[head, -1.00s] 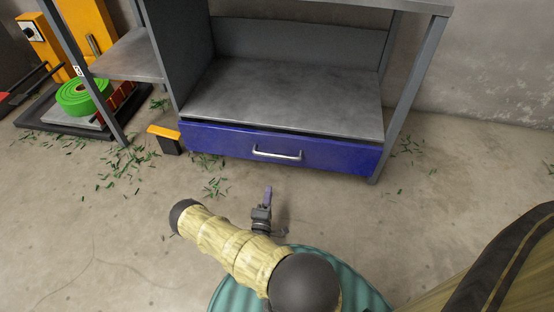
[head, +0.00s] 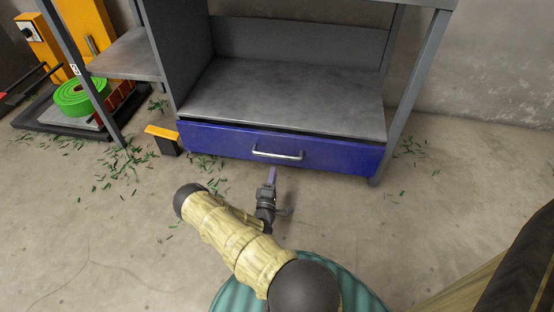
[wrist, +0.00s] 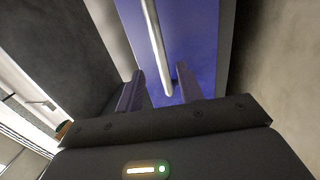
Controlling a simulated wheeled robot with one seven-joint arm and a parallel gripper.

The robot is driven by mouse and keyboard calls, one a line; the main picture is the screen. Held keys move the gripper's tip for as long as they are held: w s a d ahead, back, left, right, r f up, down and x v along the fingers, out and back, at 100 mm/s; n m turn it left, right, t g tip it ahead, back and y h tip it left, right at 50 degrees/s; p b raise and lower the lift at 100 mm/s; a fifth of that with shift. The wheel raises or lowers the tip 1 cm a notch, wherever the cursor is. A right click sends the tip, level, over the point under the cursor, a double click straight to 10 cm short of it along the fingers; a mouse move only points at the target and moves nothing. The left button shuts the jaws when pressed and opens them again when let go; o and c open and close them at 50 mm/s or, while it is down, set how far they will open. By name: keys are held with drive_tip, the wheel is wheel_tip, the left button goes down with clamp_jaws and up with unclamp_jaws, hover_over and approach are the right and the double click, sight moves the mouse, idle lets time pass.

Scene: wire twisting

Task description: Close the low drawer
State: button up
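The low drawer (head: 335,155) is a blue front under the grey shelf unit, with a silver bar handle (head: 278,155). A thin dark gap shows along its top edge, so it seems to stand slightly out. My gripper (head: 272,174) is in front of the drawer, just below the handle in the head view. In the wrist view, the two dark fingers (wrist: 160,88) are apart with nothing held between them. The handle (wrist: 155,35) runs toward the space between them, with the blue drawer front (wrist: 190,35) behind. Whether a finger touches the drawer is unclear.
The grey shelf (head: 290,95) above the drawer is empty. A black and orange block (head: 162,140) stands on the floor left of the drawer. Green scraps (head: 120,165) litter the floor, and a green roll (head: 82,97) sits at far left. The floor right of my gripper is mostly clear.

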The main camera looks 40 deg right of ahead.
sight(277, 156)
drive_tip(key=b+x, duration=0.3)
drive_tip(key=x, duration=0.5)
drive_tip(key=shift+w+d, duration=0.1)
drive_tip(key=shift+d, duration=0.1)
drive_tip(key=shift+w+d+r+b, duration=0.15)
drive_tip(key=shift+w+d+b, duration=0.1)
drive_tip(key=shift+b, duration=0.05)
clamp_jaws()
